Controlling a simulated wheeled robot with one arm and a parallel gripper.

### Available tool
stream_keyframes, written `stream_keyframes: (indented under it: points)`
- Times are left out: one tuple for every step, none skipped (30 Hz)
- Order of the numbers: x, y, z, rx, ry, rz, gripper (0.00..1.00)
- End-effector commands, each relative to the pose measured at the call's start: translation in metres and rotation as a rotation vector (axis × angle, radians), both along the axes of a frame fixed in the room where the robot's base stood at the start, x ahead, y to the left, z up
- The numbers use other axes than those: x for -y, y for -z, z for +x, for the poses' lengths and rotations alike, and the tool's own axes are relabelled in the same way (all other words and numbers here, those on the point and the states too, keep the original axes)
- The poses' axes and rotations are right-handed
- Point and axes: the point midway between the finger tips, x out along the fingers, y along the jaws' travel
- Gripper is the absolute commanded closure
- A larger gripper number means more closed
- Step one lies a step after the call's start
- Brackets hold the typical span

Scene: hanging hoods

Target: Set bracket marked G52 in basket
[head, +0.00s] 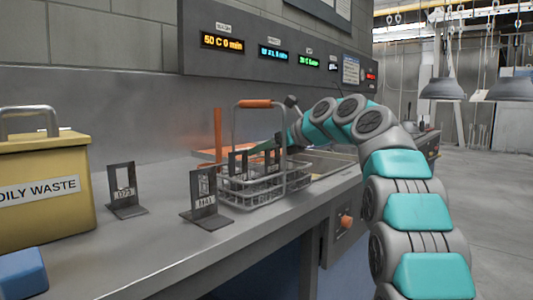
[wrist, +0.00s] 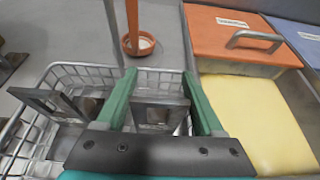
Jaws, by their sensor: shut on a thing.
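The wire basket (head: 262,200) with an orange-topped handle stands on the grey bench, and its rim also shows in the wrist view (wrist: 90,70). My gripper (wrist: 160,76) is over the basket with its green fingers shut on a dark metal bracket (wrist: 158,114), whose marking I cannot read. The held bracket sits low, within or just over the basket; contact with its floor is unclear. Another bracket (wrist: 62,106) is in the basket to the left. In the head view my gripper (head: 270,146) is partly hidden behind the basket handle.
Two brackets stand on the bench left of the basket: one (head: 125,192) seems marked D73, the other (head: 203,200) H41. A yellow OILY WASTE bin (head: 40,215) is at far left. An orange-lidded bath (wrist: 235,45) and an open yellow bath (wrist: 255,120) lie right of the basket.

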Motion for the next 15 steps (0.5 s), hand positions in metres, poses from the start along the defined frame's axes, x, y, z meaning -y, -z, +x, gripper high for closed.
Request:
stream_keyframes:
  points:
    - [0.0001, -0.0010, -0.0002, 0.001, 0.000, 0.001, 1.00]
    - [0.0000, -0.0006, -0.0003, 0.001, 0.000, 0.001, 1.00]
    - [-0.0002, 0.0003, -0.0003, 0.000, 0.000, 0.001, 1.00]
    - [0.0000, 0.0014, -0.0001, -0.001, 0.000, 0.001, 0.29]
    - [0.0001, 0.0014, 0.0001, -0.001, 0.000, 0.001, 0.26]
    - [0.0001, 0.0013, 0.0001, -0.001, 0.000, 0.001, 0.21]
    - [0.0001, 0.0013, 0.0001, -0.001, 0.000, 0.001, 0.18]
    - [0.0001, 0.0013, 0.0001, -0.001, 0.000, 0.001, 0.18]
    - [0.0002, 0.0014, 0.0001, -0.001, 0.000, 0.001, 0.18]
    - [0.0002, 0.0014, 0.0001, -0.001, 0.000, 0.001, 0.18]
    - [0.0002, 0.0014, 0.0001, -0.001, 0.000, 0.001, 0.18]
    - [0.0002, 0.0014, 0.0001, -0.001, 0.000, 0.001, 0.18]
    - [0.0002, 0.0015, 0.0002, -0.001, 0.000, 0.001, 0.18]
    - [0.0002, 0.0015, 0.0002, -0.001, 0.000, 0.001, 0.18]
    - [0.0003, 0.0012, 0.0001, 0.000, 0.001, 0.000, 0.18]
